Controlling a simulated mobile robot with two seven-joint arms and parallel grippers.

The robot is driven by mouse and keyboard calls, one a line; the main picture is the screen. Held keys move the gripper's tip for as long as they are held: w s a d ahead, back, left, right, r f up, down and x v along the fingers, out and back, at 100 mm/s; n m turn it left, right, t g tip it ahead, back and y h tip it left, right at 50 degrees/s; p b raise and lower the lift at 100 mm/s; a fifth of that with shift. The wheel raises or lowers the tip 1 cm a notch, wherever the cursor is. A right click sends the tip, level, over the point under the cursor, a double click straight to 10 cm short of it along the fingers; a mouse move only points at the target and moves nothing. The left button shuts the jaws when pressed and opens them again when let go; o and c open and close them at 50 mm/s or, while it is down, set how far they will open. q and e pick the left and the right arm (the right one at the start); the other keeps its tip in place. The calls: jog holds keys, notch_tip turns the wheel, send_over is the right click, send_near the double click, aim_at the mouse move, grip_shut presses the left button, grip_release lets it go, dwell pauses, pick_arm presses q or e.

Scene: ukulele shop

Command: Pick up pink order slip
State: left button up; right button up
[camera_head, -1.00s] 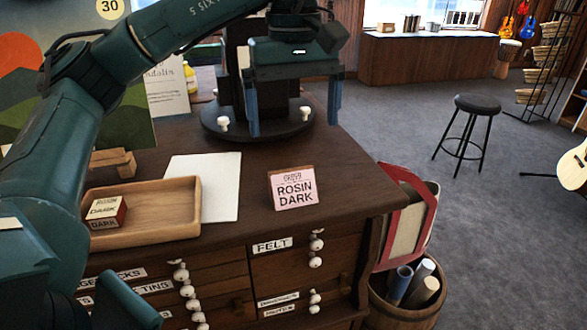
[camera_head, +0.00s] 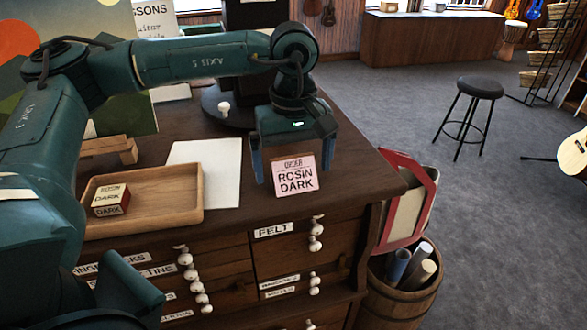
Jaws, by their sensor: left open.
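The pink order slip (camera_head: 297,178) reads "ORDER ROSIN DARK". It stands tilted up on the dark wooden cabinet top, near its front right edge. My left gripper (camera_head: 294,168) is just behind and above the slip, pointing down. Its two blue fingers are spread, one to the left of the slip and one near its right edge, with nothing held. I cannot tell from this view whether the fingers touch the slip. No right gripper shows.
A wooden tray (camera_head: 186,217) holding a small rosin box (camera_head: 110,198) lies left, next to a white sheet (camera_head: 228,185). A round dark stand base (camera_head: 212,104) is behind.

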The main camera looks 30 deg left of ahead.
pick_arm(q)
jog(key=shift+f, duration=0.45)
jog(key=c, duration=1.1)
